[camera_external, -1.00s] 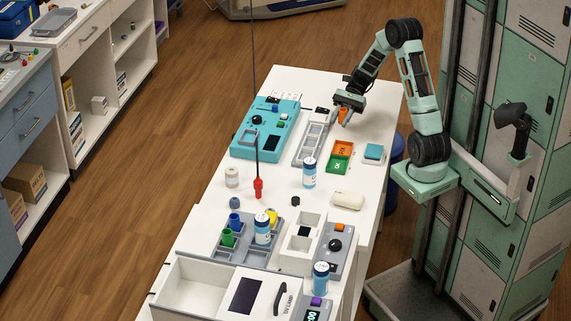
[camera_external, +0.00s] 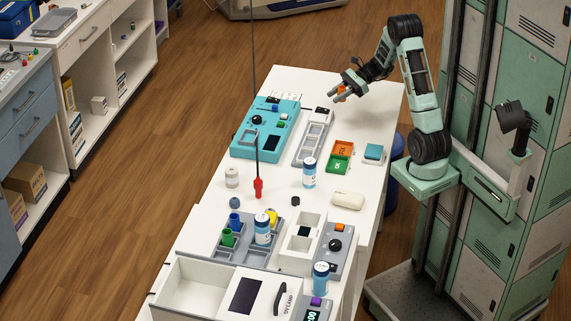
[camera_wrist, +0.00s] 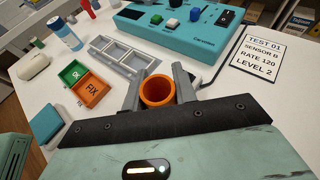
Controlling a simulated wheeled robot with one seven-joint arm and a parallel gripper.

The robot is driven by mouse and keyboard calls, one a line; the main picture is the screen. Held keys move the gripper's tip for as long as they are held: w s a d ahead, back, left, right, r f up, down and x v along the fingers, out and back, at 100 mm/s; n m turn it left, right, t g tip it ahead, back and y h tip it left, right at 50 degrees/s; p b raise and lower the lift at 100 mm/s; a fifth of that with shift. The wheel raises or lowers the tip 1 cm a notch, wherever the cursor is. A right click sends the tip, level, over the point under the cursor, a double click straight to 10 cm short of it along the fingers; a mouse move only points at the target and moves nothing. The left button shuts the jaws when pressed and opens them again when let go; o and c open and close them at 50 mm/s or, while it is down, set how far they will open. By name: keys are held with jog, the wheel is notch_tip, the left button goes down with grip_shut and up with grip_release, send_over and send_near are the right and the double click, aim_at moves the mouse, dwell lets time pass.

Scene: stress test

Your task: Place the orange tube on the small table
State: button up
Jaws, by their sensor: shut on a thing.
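My gripper (camera_external: 337,92) is shut on the orange tube (camera_external: 341,89) above the far end of a long white table (camera_external: 285,178). In the wrist view, the tube (camera_wrist: 157,91) sits between the two grey fingers of my gripper (camera_wrist: 158,86), its round open end facing the camera. The tube looks clear of the table top. I cannot tell which surface is the small table; the long white table is the one below the gripper.
Below are a grey compartment tray (camera_external: 300,155), a teal device (camera_external: 243,150) and an orange-and-green tray (camera_external: 341,150). Bare table lies around the tray.

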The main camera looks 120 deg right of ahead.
jog(key=s+d+m+h, duration=0.2)
jog(key=s+d, duration=0.1)
jog(key=s+d+f+m+g+h, duration=0.1)
jog(key=s+h, duration=0.1)
jog(key=shift+s+d+f+m, duration=0.1)
jog(key=shift+s+d+m, duration=0.1)
jog(key=shift+d+m, duration=0.15)
jog(key=s+d+m+g+h, duration=0.1)
jog(key=s, duration=0.2)
jog(key=s+d+m+g+h, duration=0.1)
jog(key=s+d+m+h, duration=0.1)
jog(key=s, duration=0.1)
jog(key=s+d+m+g+h, duration=0.1)
jog(key=s, duration=0.2)
jog(key=shift+d+f+m+h, duration=0.25)
jog(key=shift+d+m+h, duration=0.05)
jog(key=shift+d+m, duration=0.05)
jog(key=s+d+r+m+g+h, duration=0.2)
jog(key=s+m+g+h, duration=0.35)
jog(key=s, duration=1.15)
notch_tip(320, 180, up, 15)
jog(key=m+g+y+p, duration=0.1)
jog(key=p, duration=1.3)
jog(key=shift+w+f+p, duration=0.15)
jog(key=shift+p, duration=0.25)
jog(key=shift+f+m+g+y, duration=0.1)
jog(key=shift+m+g+y, duration=0.15)
jog(key=shift+y, duration=0.1)
